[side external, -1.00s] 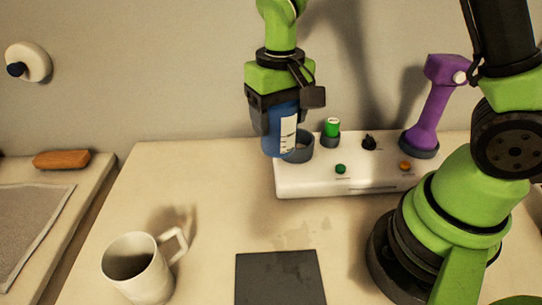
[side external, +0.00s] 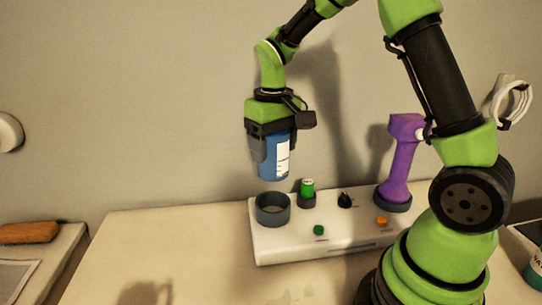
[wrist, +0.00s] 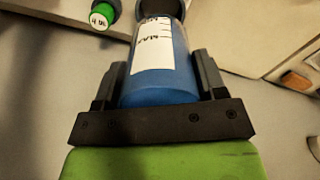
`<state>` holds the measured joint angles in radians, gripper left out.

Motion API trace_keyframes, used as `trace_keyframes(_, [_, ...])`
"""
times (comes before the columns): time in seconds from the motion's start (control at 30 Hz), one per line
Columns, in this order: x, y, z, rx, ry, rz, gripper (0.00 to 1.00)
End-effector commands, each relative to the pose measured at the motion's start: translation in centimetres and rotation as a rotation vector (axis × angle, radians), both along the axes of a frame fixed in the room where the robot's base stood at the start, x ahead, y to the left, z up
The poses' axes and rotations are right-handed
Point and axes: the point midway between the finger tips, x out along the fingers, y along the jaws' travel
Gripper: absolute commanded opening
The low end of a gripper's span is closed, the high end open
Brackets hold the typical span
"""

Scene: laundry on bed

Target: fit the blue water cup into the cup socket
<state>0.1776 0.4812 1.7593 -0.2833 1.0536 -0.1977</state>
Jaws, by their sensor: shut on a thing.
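The blue water cup (side external: 274,160) has a white label with markings. My gripper (side external: 271,155) is shut on it and holds it upright above the white panel. In the wrist view the cup (wrist: 162,75) sits between the two dark fingers of my gripper (wrist: 160,82). The cup socket (side external: 272,209) is a dark grey ring at the left end of the white panel. The cup's bottom is apart from the socket, a short way above its rim. In the wrist view a dark round opening (wrist: 160,8) shows partly at the top edge, behind the cup.
The white panel (side external: 262,247) also carries a green cylinder (side external: 307,188), a black knob (side external: 345,200), green and orange buttons and a purple tool (side external: 402,160) in a dark holder. An orange-brown object (side external: 28,232) lies at far left. The table in front is clear.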

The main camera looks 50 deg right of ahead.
Motion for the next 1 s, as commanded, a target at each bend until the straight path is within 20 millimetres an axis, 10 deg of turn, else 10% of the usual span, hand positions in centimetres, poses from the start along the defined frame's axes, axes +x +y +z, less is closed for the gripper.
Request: trace_keyframes(1.0, [0.0, 0.1, -5.5, 0.001, 0.002, 0.001, 0.33])
